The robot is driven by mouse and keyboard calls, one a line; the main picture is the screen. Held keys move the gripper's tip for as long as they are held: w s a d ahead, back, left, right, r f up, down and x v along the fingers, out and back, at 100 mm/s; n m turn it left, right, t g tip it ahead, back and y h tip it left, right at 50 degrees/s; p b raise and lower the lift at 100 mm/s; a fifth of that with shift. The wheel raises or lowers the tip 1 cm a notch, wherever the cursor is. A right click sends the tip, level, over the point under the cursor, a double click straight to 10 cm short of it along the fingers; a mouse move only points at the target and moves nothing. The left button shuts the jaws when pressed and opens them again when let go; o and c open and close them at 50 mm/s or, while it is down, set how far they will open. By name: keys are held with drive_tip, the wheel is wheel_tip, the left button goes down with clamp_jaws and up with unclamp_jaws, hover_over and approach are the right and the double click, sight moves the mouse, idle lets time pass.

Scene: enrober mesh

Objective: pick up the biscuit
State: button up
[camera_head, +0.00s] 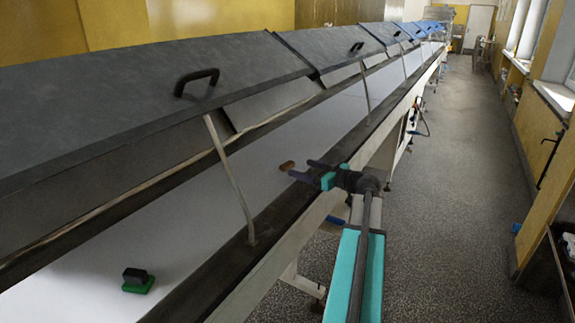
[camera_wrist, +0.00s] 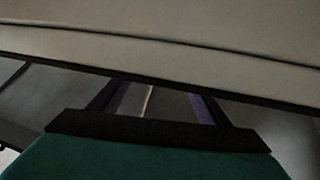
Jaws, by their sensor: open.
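A small brown piece that looks like the biscuit (camera_head: 286,166) shows in the head view, over the pale belt near the middle. My gripper (camera_head: 299,168) is just to its right in the picture, with its two dark fingers pointing left toward it. The fingers are apart, and nothing clearly sits between them. I cannot tell whether a finger touches the biscuit or how far above the belt it is. In the wrist view my gripper (camera_wrist: 158,102) shows two spread fingers with a thin pale strip visible between them. The biscuit cannot be made out there.
The long white belt (camera_head: 90,262) runs under raised grey covers (camera_head: 130,85) with black handles. A thin pale strut (camera_head: 229,178) stands left of my gripper. A black and green block (camera_head: 138,281) lies on the belt at front left. The speckled aisle floor (camera_head: 455,200) is open.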

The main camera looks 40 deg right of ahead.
sight(290, 165)
drive_tip(key=shift+w, duration=0.35)
drive_tip(key=shift+w+a+f+p, duration=0.15)
drive_tip(key=shift+w+p, duration=0.2)
drive_tip(key=shift+w, duration=0.5)
drive_tip(key=shift+w+f+p, duration=0.15)
drive_tip(key=shift+w+p, duration=0.15)
drive_tip(key=shift+w, duration=0.6)
drive_tip(key=shift+w+a+f+p, duration=0.15)
drive_tip(key=shift+w+p, duration=0.2)
drive_tip(key=shift+w, duration=0.5)
drive_tip(key=c, duration=0.9)
